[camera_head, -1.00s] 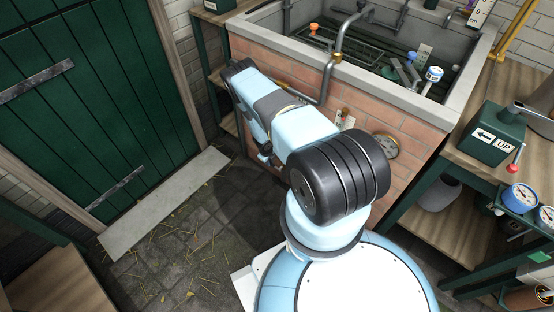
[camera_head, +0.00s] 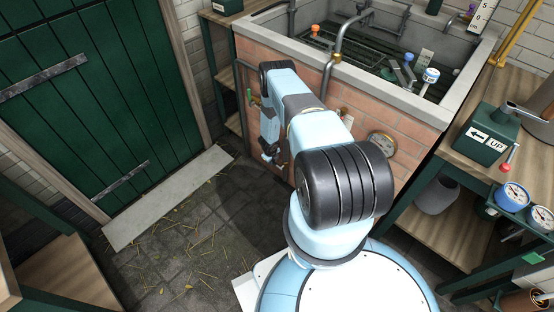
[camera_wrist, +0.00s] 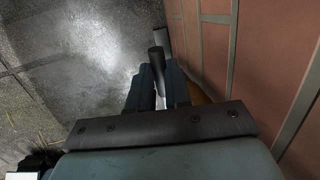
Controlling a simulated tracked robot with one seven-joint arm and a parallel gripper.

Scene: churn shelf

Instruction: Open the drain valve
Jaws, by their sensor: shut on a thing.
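In the wrist view my gripper (camera_wrist: 160,88) is shut on a dark, round-ended lever handle (camera_wrist: 156,58), which stands up between the two blue-grey fingers. I take this handle to be the drain valve's. A brass-coloured part (camera_wrist: 198,96) shows just right of the fingers, beside the brick wall. The rest of the valve is hidden behind the gripper, so its lever angle is unclear. In the head view my forearm reaches down in front of the brick trough (camera_head: 330,103), and the fingertips and valve are hidden by the arm.
The brick wall (camera_wrist: 218,60) runs close along my gripper's right side. Stone floor (camera_head: 215,220) is clear on the left, before a green door (camera_head: 100,110). A wooden bench with gauges (camera_head: 513,195) stands on the right. A round brass-rimmed fitting (camera_head: 382,145) sits on the trough's front.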

